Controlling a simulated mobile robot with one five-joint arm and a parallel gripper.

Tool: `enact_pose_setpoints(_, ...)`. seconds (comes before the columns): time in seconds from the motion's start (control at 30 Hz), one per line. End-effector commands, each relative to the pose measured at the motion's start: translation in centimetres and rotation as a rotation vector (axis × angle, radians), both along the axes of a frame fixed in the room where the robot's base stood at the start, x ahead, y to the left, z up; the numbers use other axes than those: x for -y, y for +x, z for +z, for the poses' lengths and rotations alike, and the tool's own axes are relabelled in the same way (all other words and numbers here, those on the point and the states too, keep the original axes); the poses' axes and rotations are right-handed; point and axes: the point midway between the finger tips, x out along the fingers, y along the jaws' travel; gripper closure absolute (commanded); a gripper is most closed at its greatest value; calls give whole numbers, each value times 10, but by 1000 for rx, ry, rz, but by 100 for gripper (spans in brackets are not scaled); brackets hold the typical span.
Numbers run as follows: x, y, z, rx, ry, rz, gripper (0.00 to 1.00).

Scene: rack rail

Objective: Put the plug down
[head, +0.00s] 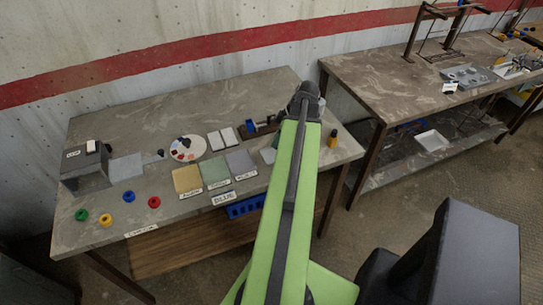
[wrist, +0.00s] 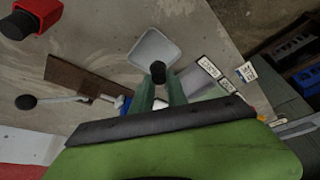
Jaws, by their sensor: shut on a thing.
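My gripper (head: 306,98) is over the back right part of the left table in the head view, with the arm reaching up to it. In the wrist view my gripper (wrist: 160,88) is shut on a small dark, round-ended piece, which I take to be the plug (wrist: 158,71). It is held at the fingertips; the fingers hide its lower part. Behind it in the wrist view is a pale square plate (wrist: 155,43). The plug cannot be made out in the head view, and I cannot tell its height above the table.
The table (head: 100,225) carries a yellow mat (head: 187,179), a green mat (head: 215,170), a grey mat (head: 240,162) and a round white dial (head: 187,148). A yellow, dark-topped object (head: 333,138) stands near the right edge. A red block (wrist: 38,12) shows at the wrist view's corner.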

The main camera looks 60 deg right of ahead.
Motion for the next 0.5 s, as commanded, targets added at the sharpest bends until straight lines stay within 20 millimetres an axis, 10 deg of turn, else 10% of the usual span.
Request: enact_pose_setpoints(0.5,2,19,-46,0,0,-1,100)
